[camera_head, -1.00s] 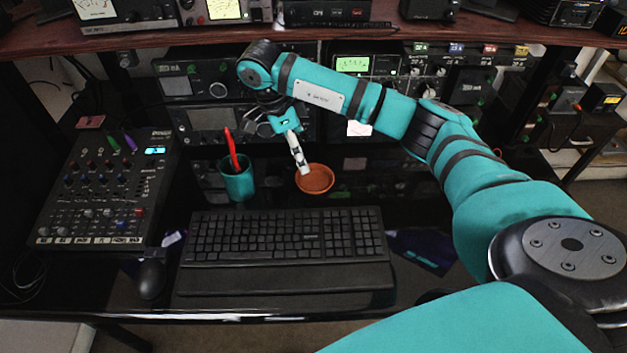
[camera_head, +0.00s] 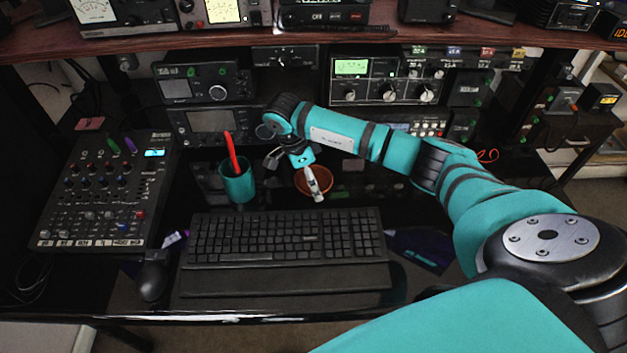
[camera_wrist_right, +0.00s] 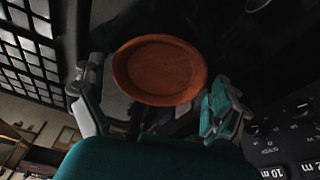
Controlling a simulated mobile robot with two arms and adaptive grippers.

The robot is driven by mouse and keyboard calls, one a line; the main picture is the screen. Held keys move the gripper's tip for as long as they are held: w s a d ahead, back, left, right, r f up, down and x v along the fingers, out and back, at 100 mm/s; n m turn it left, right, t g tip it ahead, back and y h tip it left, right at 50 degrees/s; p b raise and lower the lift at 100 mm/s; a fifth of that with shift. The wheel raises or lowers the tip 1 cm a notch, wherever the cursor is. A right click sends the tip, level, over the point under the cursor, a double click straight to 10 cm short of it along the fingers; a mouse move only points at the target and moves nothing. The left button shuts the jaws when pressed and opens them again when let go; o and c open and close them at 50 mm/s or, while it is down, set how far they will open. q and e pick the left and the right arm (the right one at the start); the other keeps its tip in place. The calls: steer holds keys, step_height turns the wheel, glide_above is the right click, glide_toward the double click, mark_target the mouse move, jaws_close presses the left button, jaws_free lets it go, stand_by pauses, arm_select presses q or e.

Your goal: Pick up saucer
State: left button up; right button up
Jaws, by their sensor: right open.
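The saucer (camera_head: 326,180), a round terracotta dish, lies on the dark desk behind the keyboard, right of the teal cup. My right gripper (camera_head: 308,180) is above it, and one pale finger covers part of the saucer in the head view. In the right wrist view the saucer (camera_wrist_right: 160,68) appears whole, ahead of and between the two spread fingers of my right gripper (camera_wrist_right: 152,92). The fingers are open with nothing held. I cannot tell whether a finger touches the rim. My left gripper is not in view.
A teal cup (camera_head: 238,186) with a red pen (camera_head: 231,152) stands just left of the saucer. The black keyboard (camera_head: 285,237) lies in front. A mixer (camera_head: 103,190) and a mouse (camera_head: 153,280) are at left. Radio equipment (camera_head: 388,82) and a wooden shelf (camera_head: 230,40) stand behind.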

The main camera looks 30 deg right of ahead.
steer(key=c, duration=1.2)
steer(key=shift+r, duration=0.15)
